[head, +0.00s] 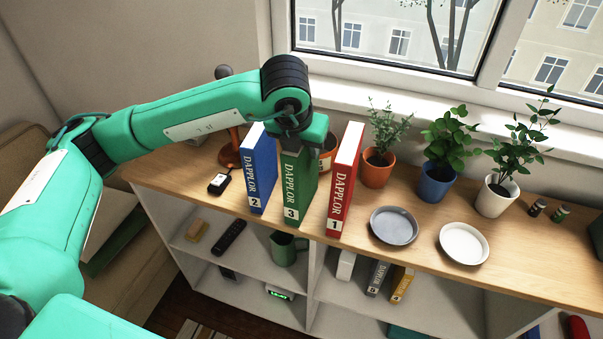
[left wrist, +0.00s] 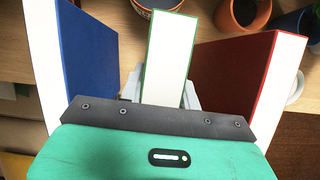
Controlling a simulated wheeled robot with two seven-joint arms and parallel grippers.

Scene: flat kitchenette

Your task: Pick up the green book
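The green book (head: 299,188), marked DAPPLOR 3, stands upright on the wooden shelf top between a blue and a red book. My left gripper (head: 303,140) is over its top end and hides part of it. In the left wrist view the white page edge of the green book (left wrist: 165,60) runs between the two grey fingers of my left gripper (left wrist: 162,92), one on each side. The fingers look close to the covers; I cannot tell whether they press on them. My right gripper is in neither view.
The blue book (head: 258,170) stands close on the left and the red book (head: 345,180) on the right. Behind are an orange pot (head: 377,172) and other potted plants. A grey plate (head: 394,226) and a white plate (head: 464,243) lie to the right.

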